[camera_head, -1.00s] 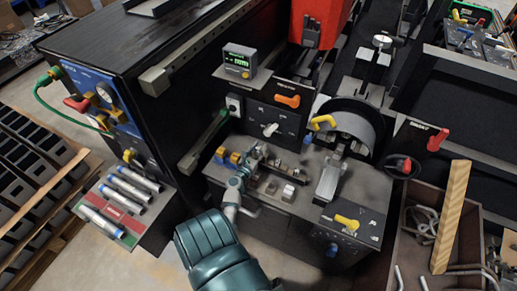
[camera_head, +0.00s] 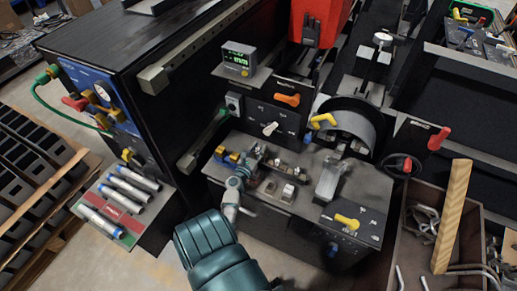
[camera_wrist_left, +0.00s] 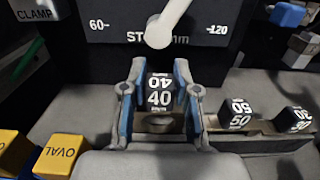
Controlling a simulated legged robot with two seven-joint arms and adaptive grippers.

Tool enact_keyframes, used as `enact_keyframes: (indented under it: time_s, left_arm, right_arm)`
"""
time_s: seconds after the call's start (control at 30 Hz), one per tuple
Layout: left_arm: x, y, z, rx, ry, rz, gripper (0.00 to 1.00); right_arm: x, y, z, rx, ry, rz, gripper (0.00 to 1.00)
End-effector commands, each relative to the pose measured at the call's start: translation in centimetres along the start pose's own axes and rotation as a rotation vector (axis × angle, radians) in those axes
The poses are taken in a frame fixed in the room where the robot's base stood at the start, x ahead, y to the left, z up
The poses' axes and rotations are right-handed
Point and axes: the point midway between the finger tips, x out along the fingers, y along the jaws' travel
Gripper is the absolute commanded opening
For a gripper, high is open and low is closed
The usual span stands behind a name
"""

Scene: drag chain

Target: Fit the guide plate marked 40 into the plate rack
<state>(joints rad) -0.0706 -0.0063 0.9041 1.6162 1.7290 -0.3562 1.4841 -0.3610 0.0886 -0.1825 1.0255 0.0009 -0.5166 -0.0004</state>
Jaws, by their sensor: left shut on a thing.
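My left gripper (camera_head: 250,162) reaches down to the bench of the machine. In the left wrist view its two blue-and-grey fingers (camera_wrist_left: 160,100) are shut on the guide plate marked 40 (camera_wrist_left: 160,98), a black block with white numerals and a metal lower part with a rounded notch. The plate rack (camera_wrist_left: 258,145) appears as a metal strip to the right of the fingers. It carries a plate marked 50 and 60 (camera_wrist_left: 239,113) and another black plate (camera_wrist_left: 292,119). The plate 40 is roughly in line with them; I cannot tell whether it rests in the rack. My right gripper is out of view.
A panel with a white stop lever (camera_wrist_left: 166,22) stands just behind. In the head view, a yellow-handled box (camera_head: 347,222) and a bin of bent rods (camera_head: 425,225) lie to the right.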

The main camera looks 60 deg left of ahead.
Motion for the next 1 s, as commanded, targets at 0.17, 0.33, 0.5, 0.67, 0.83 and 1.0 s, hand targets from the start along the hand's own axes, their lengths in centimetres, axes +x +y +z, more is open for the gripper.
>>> enact_keyframes:
  time_s: [0.17, 0.33, 0.5, 0.67, 0.83, 1.0]
  left_arm:
    - [0.0, 0.0, -0.2, 0.000, 0.001, 0.000, 0.57]
    - [0.0, 0.0, -0.3, -0.001, 0.003, 0.000, 0.59]
    - [-0.3, 0.0, -0.5, -0.001, 0.005, 0.000, 0.59]
    - [-2.4, 0.0, -0.6, -0.002, 0.008, 0.000, 0.59]
    - [-6.3, 0.0, -0.7, -0.002, 0.010, 0.002, 0.59]
    - [-9.7, 0.0, -0.5, -0.001, 0.005, 0.002, 0.59]
  right_arm:
    - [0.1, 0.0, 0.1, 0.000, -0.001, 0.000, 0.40]
    - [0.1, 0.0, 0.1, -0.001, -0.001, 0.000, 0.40]
    - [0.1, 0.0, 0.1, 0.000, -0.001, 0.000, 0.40]
    - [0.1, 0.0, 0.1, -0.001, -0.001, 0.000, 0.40]
    - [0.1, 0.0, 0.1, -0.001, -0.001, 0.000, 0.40]
    - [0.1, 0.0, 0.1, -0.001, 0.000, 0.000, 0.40]
